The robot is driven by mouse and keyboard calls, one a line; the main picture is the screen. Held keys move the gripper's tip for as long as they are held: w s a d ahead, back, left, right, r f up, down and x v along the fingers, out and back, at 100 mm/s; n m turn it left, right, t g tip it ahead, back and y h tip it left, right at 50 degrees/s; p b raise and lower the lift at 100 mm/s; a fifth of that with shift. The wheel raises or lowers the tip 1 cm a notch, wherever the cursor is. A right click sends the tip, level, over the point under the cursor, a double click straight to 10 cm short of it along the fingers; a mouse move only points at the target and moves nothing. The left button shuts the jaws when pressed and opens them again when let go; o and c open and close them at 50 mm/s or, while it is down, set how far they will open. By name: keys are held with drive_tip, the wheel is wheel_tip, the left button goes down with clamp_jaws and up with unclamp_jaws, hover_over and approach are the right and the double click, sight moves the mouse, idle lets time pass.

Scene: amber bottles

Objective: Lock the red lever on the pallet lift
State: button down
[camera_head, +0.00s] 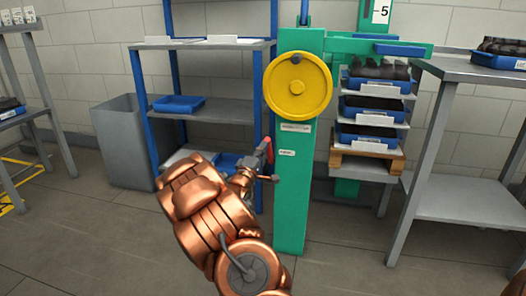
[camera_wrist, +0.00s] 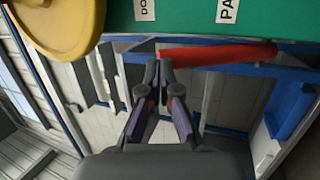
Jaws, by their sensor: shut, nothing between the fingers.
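The red lever (camera_head: 268,149) sticks out from the left side of the green lift column (camera_head: 296,215), below the yellow wheel (camera_head: 298,86). In the wrist view the red lever (camera_wrist: 217,54) lies lengthwise along the edge of the green column (camera_wrist: 270,18), just beyond my fingertips. My gripper (camera_wrist: 158,66) is shut and empty, its tips close to the lever's left part. I cannot tell whether they touch it. In the head view my gripper (camera_head: 262,170) is beside the column, just below the lever, and partly hidden by my arm.
The lift carries stacked blue trays (camera_head: 374,108) on a wooden pallet (camera_head: 367,148) right of the column. A blue-framed shelf (camera_head: 225,110) and a grey bin (camera_head: 122,140) stand to the left. A grey table (camera_head: 470,140) is at the right. The front floor is clear.

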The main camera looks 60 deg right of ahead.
drive_tip(key=shift+d+r+p, duration=0.2)
drive_tip(key=shift+p, duration=0.35)
